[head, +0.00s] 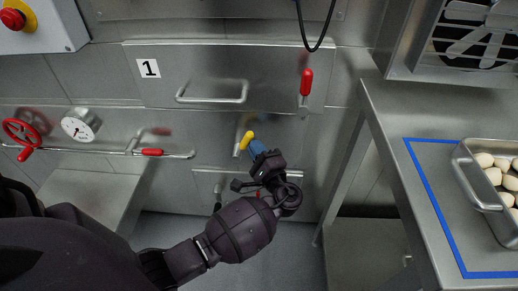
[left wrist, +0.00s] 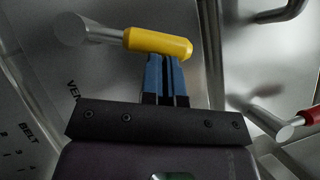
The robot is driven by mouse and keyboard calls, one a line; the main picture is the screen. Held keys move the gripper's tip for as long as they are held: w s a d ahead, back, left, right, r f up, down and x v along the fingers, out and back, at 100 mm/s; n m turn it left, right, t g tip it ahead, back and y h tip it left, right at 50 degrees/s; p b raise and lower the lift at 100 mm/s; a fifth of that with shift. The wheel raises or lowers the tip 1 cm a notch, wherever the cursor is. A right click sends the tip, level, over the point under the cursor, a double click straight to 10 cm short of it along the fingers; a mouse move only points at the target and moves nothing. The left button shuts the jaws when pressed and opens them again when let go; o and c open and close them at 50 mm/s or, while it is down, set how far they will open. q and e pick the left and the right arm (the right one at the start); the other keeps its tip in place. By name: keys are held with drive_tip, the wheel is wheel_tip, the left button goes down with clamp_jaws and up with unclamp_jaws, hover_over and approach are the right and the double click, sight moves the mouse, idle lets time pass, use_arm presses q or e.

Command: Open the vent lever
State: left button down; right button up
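The vent lever shows in the head view as a yellow handle (head: 246,140) on the steel wall panel. In the left wrist view its yellow grip (left wrist: 160,43) sits on a grey metal arm, beside partly hidden lettering starting "VEN". My left gripper (head: 256,148) is right at the lever, its blue fingers pointing at the grip. In the left wrist view the blue fingers (left wrist: 166,72) are close together, side by side, with their tips at the grip's lower edge. The grip lies across the tips, not between them. I cannot tell whether they touch. My right gripper is not in view.
A red-handled lever (head: 305,84) hangs to the upper right. A red-handled pipe lever (head: 151,152), gauge (head: 81,126) and red wheel (head: 22,132) are at left. A drawer handle (head: 212,97) is above.

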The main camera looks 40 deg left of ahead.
use_arm(q)
drive_tip(key=shift+s+a+r+n, duration=0.15)
drive_tip(key=shift+a+r+n, duration=0.1)
drive_tip(key=shift+n, duration=0.15)
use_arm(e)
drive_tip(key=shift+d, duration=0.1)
use_arm(q)
drive_tip(key=shift+f, duration=0.1)
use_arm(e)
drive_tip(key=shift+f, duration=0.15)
